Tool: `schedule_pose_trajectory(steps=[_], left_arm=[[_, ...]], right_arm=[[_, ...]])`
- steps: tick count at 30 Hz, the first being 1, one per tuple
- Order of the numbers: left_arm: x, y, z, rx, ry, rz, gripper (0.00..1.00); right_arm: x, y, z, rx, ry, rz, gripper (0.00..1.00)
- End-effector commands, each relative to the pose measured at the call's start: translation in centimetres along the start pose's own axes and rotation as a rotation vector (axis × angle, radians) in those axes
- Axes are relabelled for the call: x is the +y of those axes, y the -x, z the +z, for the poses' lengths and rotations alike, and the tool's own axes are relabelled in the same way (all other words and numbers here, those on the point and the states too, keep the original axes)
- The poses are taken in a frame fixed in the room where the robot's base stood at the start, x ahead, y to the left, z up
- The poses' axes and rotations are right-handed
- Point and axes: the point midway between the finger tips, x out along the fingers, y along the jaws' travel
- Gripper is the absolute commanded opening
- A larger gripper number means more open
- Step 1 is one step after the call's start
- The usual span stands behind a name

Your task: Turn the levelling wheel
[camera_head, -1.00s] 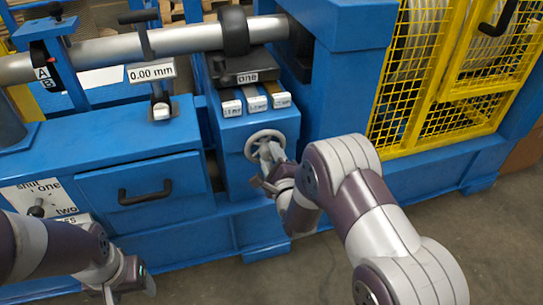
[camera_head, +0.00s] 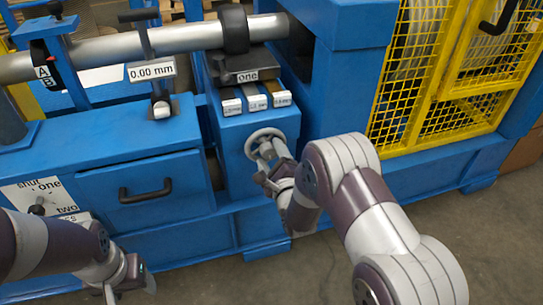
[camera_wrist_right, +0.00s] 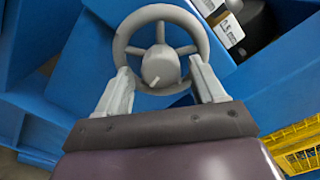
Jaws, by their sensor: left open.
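The levelling wheel (camera_head: 250,136) is a grey spoked handwheel on the front of a blue block; it also shows in the right wrist view (camera_wrist_right: 128,32). My right gripper (camera_head: 268,150) is at the wheel. In the right wrist view its two fingers (camera_wrist_right: 160,78) stand wide apart, one on each side of the hub, with visible gaps to it. They overlap the lower rim; whether they touch it I cannot tell. My left gripper (camera_head: 130,284) is open and low at the left, away from the wheel.
Above the wheel are several labelled blocks (camera_head: 256,103) and a black piece marked "one" (camera_head: 240,66). A "0.00 mm" display (camera_head: 151,70) stands left of them. A drawer with a black handle (camera_head: 146,191) is at the left. Yellow mesh guards (camera_head: 440,75) stand right.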

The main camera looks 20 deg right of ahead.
Motion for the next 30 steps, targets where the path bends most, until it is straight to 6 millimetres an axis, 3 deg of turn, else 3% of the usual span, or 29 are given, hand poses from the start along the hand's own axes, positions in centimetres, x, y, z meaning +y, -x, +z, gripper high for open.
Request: schedule_pose_trajectory(steps=[8, 21, 25, 30], left_arm=[[0.0, 0.5, -0.1, 0.0, 0.0, 0.0, 0.62], [0.0, 3.5, -0.4, 0.0, 0.0, 0.0, 0.62], [0.0, 3.7, -0.4, 0.0, 0.0, 0.0, 0.62], [0.0, 3.6, -0.4, 0.0, 0.0, 0.0, 0.62]], right_arm=[[-0.3, 0.7, 0.2, -0.001, 0.0, -0.002, 0.69], [-0.2, 11.2, 0.2, 0.0, 0.0, 0.0, 0.69], [-0.1, 12.5, 0.1, 0.0, 0.0, 0.0, 0.69], [0.0, 12.7, 0.0, -0.001, 0.0, -0.002, 0.69]])
